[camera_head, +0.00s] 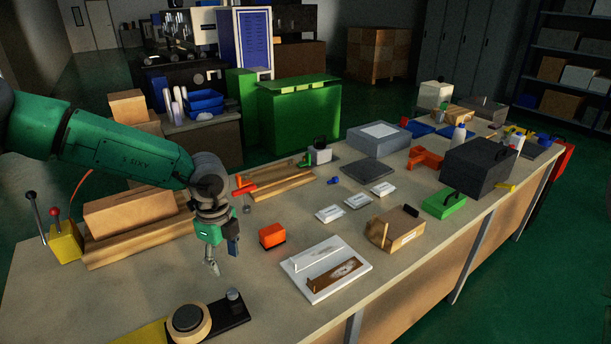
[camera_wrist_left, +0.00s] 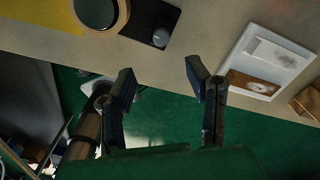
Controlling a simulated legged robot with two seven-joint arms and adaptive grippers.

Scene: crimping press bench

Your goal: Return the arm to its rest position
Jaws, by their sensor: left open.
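My left arm comes in from the left in the head view, green with a dark grey wrist. My left gripper (camera_head: 212,266) hangs down above the bench (camera_head: 270,315), left of a white board. In the left wrist view the two fingers of my left gripper (camera_wrist_left: 161,88) stand wide apart with nothing between them. Bench top, bench edge and green floor show behind them. My right gripper does not show in either view.
Near the gripper are an orange block (camera_head: 272,236), a white board (camera_head: 327,268) with a brown piece, and a round-topped device (camera_head: 188,321). A yellow lever box (camera_head: 65,243) and cardboard boxes (camera_head: 130,212) stand at the left. Many items crowd the bench's far right.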

